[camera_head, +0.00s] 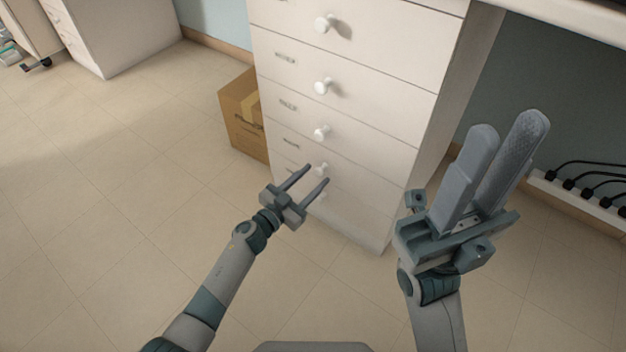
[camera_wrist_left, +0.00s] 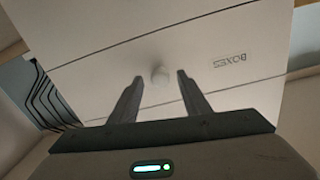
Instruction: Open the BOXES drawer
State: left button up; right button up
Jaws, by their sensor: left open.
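The white drawer cabinet (camera_head: 350,60) has a stack of drawers with round white knobs. The BOXES label (camera_wrist_left: 229,60) shows upside down in the left wrist view, beside a round knob (camera_wrist_left: 159,75) on a closed, flush drawer front (camera_wrist_left: 190,85). My left gripper (camera_head: 317,174) is open in front of a low knob (camera_head: 319,169); it also shows in the left wrist view (camera_wrist_left: 160,80), with the knob lined up between its fingertips. I cannot tell whether the fingers reach around the knob. My right gripper (camera_head: 508,122) is raised at the right, its fingers apart and empty.
A cardboard box (camera_head: 243,112) stands on the floor against the cabinet's left side. A power strip with black cables (camera_head: 585,195) is at the right wall. Another white cabinet (camera_head: 120,35) stands at the back left. The tiled floor at left is clear.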

pick_arm(q)
jog(key=shift+w+d, duration=0.2)
jog(key=shift+w, duration=0.05)
grip_shut()
jog(key=shift+s, duration=0.15)
